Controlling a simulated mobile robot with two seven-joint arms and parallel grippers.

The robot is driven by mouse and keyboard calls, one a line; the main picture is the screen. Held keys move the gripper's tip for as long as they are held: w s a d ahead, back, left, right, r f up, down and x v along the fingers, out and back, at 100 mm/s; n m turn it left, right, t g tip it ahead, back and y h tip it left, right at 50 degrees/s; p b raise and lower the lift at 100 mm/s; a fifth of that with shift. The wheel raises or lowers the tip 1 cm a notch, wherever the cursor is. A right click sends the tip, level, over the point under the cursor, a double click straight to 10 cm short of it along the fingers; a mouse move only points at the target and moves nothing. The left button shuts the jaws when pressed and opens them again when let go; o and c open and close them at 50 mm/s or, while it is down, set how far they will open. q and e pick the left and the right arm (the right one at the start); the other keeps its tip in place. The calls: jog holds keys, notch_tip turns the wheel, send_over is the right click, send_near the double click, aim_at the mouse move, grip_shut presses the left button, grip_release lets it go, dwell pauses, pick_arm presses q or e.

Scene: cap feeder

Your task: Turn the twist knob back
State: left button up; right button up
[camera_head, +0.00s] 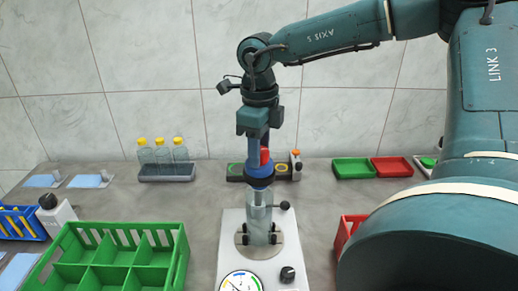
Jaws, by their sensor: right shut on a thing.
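A feeder with a white base plate (230,232) stands at the front centre. A clear upright tube (259,222) rises from its round metal disc, with a dark blue collar (259,183) on top. My right gripper (258,158) comes down from above, pointing straight down, and is shut on the blue part at the tube's top. A red piece (265,156) shows beside its fingers. The fingertips are hard to separate from the blue part. A small black knob (288,274) sits on the base plate beside a round dial (241,283); nothing touches it. My left gripper is not in view.
A green divided crate (183,255) stands at the front left. A grey tray (167,176) holds yellow-capped bottles at the back. Green (352,168) and red (392,166) trays lie back right. A dark holder (284,171) stands behind the feeder. My right arm covers the right side.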

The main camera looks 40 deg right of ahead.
jog(key=shift+c, duration=1.4)
jog(key=n, duration=0.2)
jog(key=shift+f+n, duration=0.1)
jog(key=shift+n, duration=0.2)
jog(key=n, duration=0.3)
jog(key=shift+b, duration=0.3)
jog(key=n, duration=0.4)
jog(key=o, duration=0.9)
